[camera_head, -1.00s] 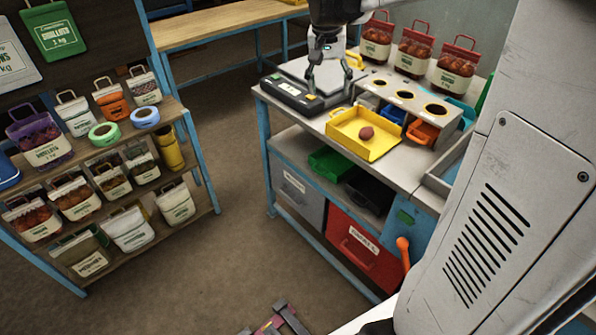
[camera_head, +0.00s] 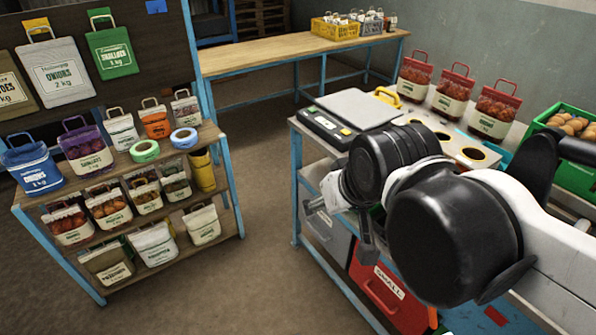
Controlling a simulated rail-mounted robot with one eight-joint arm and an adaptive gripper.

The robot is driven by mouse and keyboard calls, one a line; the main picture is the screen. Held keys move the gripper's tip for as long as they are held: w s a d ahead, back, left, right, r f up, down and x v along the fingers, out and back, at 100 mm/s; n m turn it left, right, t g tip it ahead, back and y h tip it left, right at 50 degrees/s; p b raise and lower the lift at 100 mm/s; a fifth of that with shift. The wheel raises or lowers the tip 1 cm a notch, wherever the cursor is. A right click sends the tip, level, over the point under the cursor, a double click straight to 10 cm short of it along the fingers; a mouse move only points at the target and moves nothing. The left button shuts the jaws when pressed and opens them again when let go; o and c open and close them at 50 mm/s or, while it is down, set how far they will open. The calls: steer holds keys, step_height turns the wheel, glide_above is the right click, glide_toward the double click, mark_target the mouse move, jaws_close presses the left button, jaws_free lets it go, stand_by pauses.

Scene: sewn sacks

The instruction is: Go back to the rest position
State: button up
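My arm is folded close in front of the camera, its black joints covering the workbench's front right part. My gripper (camera_head: 342,218) is partly in view below the black wrist, over the bench's front edge. Its fingers are mostly hidden, and I cannot tell whether it is open or whether it holds anything. The yellow tray seen earlier is hidden behind my arm.
Three red-topped sacks (camera_head: 455,90) stand along the bench's back, and a green crate (camera_head: 575,170) is at the right. A shelf rack (camera_head: 130,225) with several sacks and tape rolls stands left. A wooden table (camera_head: 300,58) is behind. The floor between rack and bench is clear.

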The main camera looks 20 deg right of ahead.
steer(key=shift+s+a+f, duration=0.3)
steer(key=shift+s, duration=0.1)
steer(key=shift+f+b, duration=0.7)
steer(key=shift+f, duration=0.05)
